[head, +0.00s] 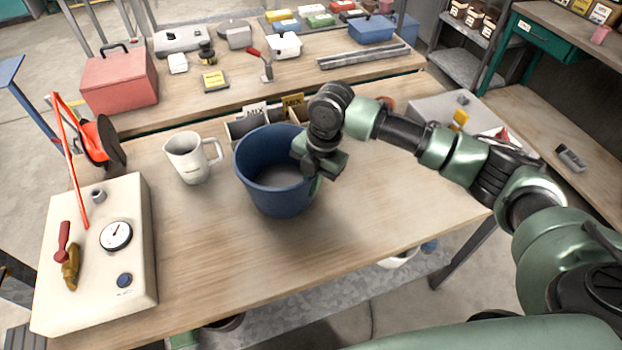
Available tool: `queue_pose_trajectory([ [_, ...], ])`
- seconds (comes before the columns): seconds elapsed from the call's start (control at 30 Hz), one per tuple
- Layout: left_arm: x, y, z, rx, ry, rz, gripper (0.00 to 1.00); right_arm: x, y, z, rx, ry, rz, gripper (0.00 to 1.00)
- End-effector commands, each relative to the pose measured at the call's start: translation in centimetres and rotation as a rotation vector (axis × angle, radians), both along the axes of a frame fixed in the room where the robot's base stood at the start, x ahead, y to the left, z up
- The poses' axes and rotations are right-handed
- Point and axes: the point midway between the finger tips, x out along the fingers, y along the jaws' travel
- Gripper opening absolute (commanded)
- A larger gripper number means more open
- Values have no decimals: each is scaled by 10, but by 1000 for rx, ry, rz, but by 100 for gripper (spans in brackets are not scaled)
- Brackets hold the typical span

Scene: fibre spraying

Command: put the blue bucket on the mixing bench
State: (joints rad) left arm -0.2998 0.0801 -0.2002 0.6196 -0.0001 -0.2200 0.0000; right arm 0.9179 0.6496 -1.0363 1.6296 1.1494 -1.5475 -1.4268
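The blue bucket (262,195) is upright at the middle of the wooden mixing bench (390,205), which has small "MIX" cards at its back. A soft shadow lies around the bucket's base; I cannot tell whether it touches the bench top or hangs just above it. My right gripper (318,172) is at the bucket's right rim and appears shut on it, with part of the gripper outside the wall. The fingertips are mostly hidden. My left gripper is not in view.
A white jug (191,158) stands just left of the bucket. A cream box with a gauge (98,255) fills the bench's left end. A grey case (445,112) sits at the back right. The bench front and right are clear. A second table behind holds a red toolbox (118,82).

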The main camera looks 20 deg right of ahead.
Motion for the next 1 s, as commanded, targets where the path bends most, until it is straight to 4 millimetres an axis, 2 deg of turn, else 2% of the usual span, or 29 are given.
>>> queue_pose_trajectory([
  [0.17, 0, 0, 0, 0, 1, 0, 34, 2, 1, 2, 5, -8, 0, 0],
  [0.27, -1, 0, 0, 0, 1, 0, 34, 0, 0, -1, 0, 0, 0, 23],
  [0.3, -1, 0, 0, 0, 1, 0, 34, 0, 0, -1, 0, 0, 0, 25],
  [0.67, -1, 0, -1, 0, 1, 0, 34, 0, -1, 3, 0, -1, 0, 25],
  [0.77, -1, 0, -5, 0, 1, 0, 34, 1, -3, 13, 0, -3, -1, 25],
  [1.0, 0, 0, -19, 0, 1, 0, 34, -1, -10, 63, 1, -6, -1, 25],
])
